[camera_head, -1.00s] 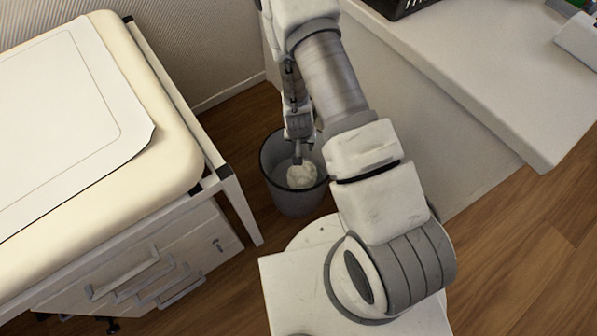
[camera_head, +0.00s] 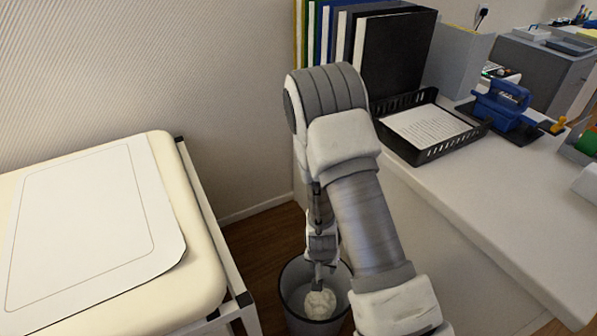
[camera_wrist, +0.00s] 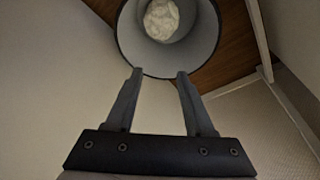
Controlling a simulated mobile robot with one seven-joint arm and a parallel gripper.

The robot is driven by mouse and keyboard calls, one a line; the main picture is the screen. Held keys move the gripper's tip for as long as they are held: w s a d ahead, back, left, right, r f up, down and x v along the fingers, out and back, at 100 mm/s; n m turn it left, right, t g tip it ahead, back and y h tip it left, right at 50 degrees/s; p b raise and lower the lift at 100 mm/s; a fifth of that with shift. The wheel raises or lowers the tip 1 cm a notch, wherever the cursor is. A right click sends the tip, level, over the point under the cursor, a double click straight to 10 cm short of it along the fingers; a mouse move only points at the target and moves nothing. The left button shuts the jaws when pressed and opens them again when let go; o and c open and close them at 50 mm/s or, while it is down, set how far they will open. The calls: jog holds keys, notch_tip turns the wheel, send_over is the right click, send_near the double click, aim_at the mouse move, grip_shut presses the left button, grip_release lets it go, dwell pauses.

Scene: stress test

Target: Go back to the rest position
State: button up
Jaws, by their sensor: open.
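My gripper (camera_wrist: 160,75) is open in the wrist view, with its two fingers apart and nothing between them. In the head view my gripper (camera_head: 318,278) points down over the grey bin (camera_head: 290,293), at the end of my bent arm. The bin also shows in the wrist view (camera_wrist: 127,42), just beyond the fingertips. A pale crumpled ball (camera_head: 320,304) lies inside the bin, and it shows in the wrist view (camera_wrist: 161,20), apart from the fingers.
A padded cream table (camera_head: 205,270) with a white sheet (camera_head: 95,225) stands to the left. A white counter (camera_head: 480,210) to the right bears a black tray (camera_head: 432,152) with paper, upright binders (camera_head: 395,50) and a blue device (camera_head: 500,105). The bin stands between them on wooden floor (camera_head: 258,243).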

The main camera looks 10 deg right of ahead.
notch_tip(320, 180, up, 23)
jog(key=a+n+t+y, duration=0.1)
jog(key=n+y, duration=0.1)
jog(key=s+d+r+n+t, duration=0.2)
jog(key=s+d+r, duration=0.1)
jog(key=s+r, duration=1.45)
notch_tip(320, 180, up, 23)
jog(key=p, duration=2.2)
jog(key=shift+h, duration=0.4)
jog(key=shift+s+f, duration=0.1)
jog(key=shift+s, duration=0.05)
